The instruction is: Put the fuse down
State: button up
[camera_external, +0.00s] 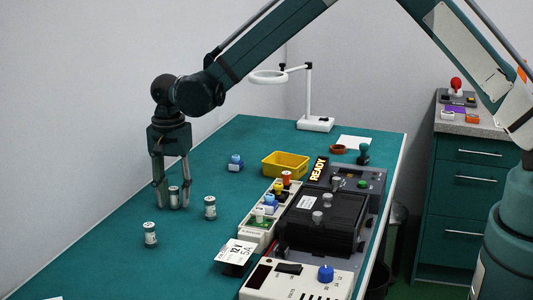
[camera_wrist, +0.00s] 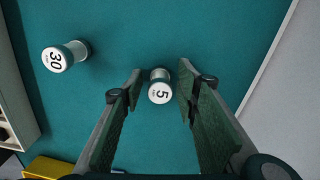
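A small white fuse with grey-green bands, marked 5 on top (camera_wrist: 160,92), stands upright between the fingers of my gripper (camera_wrist: 161,78). In the wrist view a gap shows between the fuse and each finger, so the gripper is open around it. In the external view my gripper (camera_external: 172,203) points straight down at the left of the table, its fingertips near the green surface. The same fuse (camera_external: 173,196) shows between them and appears to stand on the table. A fuse marked 30 (camera_wrist: 58,59) stands apart to the left in the wrist view.
Two other fuses stand nearby, one in front (camera_external: 150,235) and one to the right (camera_external: 210,208). A yellow bin (camera_external: 285,165), a blue-topped item (camera_external: 235,162), a fuse rack (camera_external: 254,236), a black device (camera_external: 320,222) and a card (camera_external: 236,252) lie further right. The table's left is mostly clear.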

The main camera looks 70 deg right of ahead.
aim_at(174, 188)
jog(key=shift+r, duration=0.1)
notch_tip(174, 188, up, 12)
dwell(0.9)
jog(key=shift+r, duration=0.1)
dwell(0.5)
jog(key=s+r+n+t, duration=0.3)
jog(key=s+r+n, duration=0.5)
jog(key=s+r, duration=1.55)
jog(key=s+f+n+t, duration=0.2)
jog(key=s+n, duration=0.2)
jog(key=s, duration=1.1)
jog(key=s+f+n+t, duration=0.2)
jog(key=s+n, duration=0.2)
jog(key=s, duration=1.1)
jog(key=shift+f, duration=0.4)
